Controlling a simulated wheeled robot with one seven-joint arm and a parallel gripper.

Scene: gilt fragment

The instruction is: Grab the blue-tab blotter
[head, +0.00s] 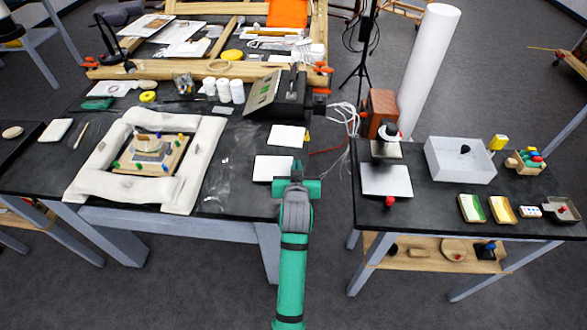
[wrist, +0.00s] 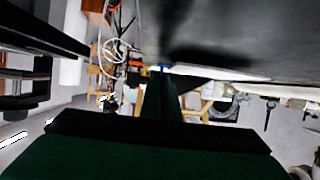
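Two white blotters lie on the left black table near its right edge. The nearer blotter (head: 271,168) is beside my gripper (head: 297,181). The farther blotter (head: 288,135) has a yellow-orange tab at its right side. In the wrist view a small blue tab (wrist: 163,67) shows right at the tips of my dark green fingers (wrist: 162,78), at the edge of a white sheet (wrist: 220,73) seen nearly edge-on. In the head view my gripper hides this tab. The fingers appear as one narrow wedge, so whether they are closed on the tab is unclear.
A framed gilt fragment (head: 150,150) rests within white padding (head: 201,168) on the left table. A dark instrument box (head: 290,97) and white jars (head: 237,91) stand behind the blotters. Loose cables (head: 345,118) hang by the gap between tables. The right table (head: 430,205) holds trays and a stand.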

